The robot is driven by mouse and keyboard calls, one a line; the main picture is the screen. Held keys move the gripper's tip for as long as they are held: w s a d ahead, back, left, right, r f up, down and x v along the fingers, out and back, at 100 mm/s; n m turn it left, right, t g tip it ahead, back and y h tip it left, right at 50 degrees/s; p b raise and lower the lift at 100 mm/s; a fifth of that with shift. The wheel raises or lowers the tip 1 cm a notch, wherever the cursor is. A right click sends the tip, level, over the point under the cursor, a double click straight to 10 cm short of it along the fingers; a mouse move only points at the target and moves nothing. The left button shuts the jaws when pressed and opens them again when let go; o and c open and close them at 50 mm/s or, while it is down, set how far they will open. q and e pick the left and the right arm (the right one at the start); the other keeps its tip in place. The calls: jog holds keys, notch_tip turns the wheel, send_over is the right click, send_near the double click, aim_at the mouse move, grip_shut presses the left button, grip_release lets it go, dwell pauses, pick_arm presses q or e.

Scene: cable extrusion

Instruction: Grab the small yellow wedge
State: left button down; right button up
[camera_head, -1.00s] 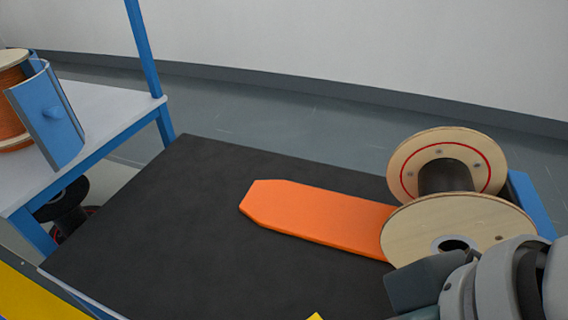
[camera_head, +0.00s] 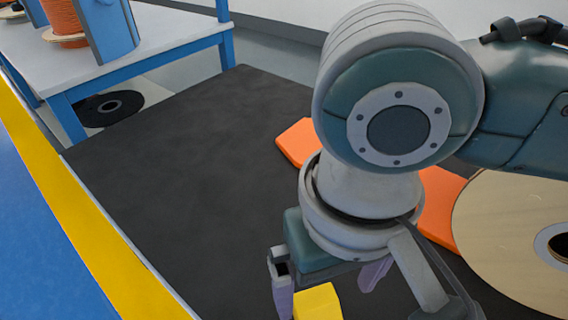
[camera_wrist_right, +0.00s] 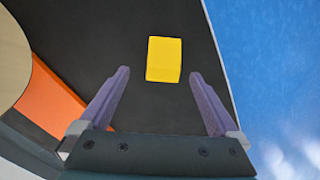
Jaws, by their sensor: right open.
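The small yellow wedge (camera_head: 318,303) lies on the black mat (camera_head: 190,160) at the bottom of the head view, partly cut off by the frame edge. In the right wrist view the wedge (camera_wrist_right: 164,59) lies ahead of the fingertips, roughly midway between their lines. My right gripper (camera_head: 325,285) is open and empty above the mat, close to the wedge. Its two purple fingers stand wide apart in the right wrist view (camera_wrist_right: 160,80), and neither touches the wedge. My left gripper is not in view.
An orange board (camera_head: 297,143) lies on the mat, partly hidden behind my right arm. A wooden spool (camera_head: 510,235) stands at the right. A blue-framed table (camera_head: 160,35) with an orange cable reel (camera_head: 64,18) is at the back left. The left of the mat is clear.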

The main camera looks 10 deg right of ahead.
aim_at(319, 308)
jog(key=f+b, duration=0.2)
jog(key=f, duration=0.1)
jog(key=f+b, duration=0.2)
jog(key=shift+a+f, duration=0.15)
jog(key=shift+a, duration=0.15)
jog(key=shift+c, duration=0.4)
jog(key=c, duration=1.4)
